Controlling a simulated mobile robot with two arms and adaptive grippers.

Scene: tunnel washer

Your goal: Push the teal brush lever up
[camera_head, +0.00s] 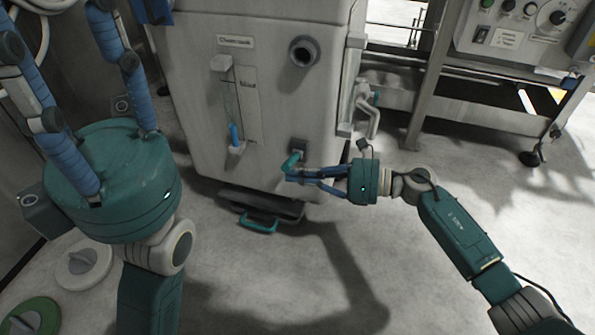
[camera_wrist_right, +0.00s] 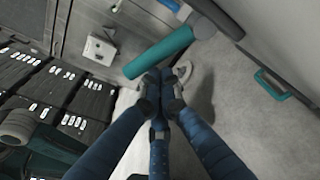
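The teal brush lever (camera_head: 291,161) sticks out from a dark bracket low on the grey machine's front. In the right wrist view it is a teal cylinder (camera_wrist_right: 160,53) slanting across just beyond my fingertips. My right gripper (camera_head: 289,176) is just below the lever, its blue fingers pointing left. In the wrist view its fingertips (camera_wrist_right: 157,84) are together with nothing between them. They are very close to the lever; whether they touch is unclear. My left gripper (camera_head: 65,45) is in the left foreground, fingers spread and empty, with some tips near or past the picture edge.
A blue-handled slider (camera_head: 234,136) sits in a slot left of the lever. A dark tray (camera_head: 285,207) with a teal handle (camera_head: 259,226) juts out at the machine's foot. A metal-legged control stand (camera_head: 427,95) is at the right. The floor in front is clear.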

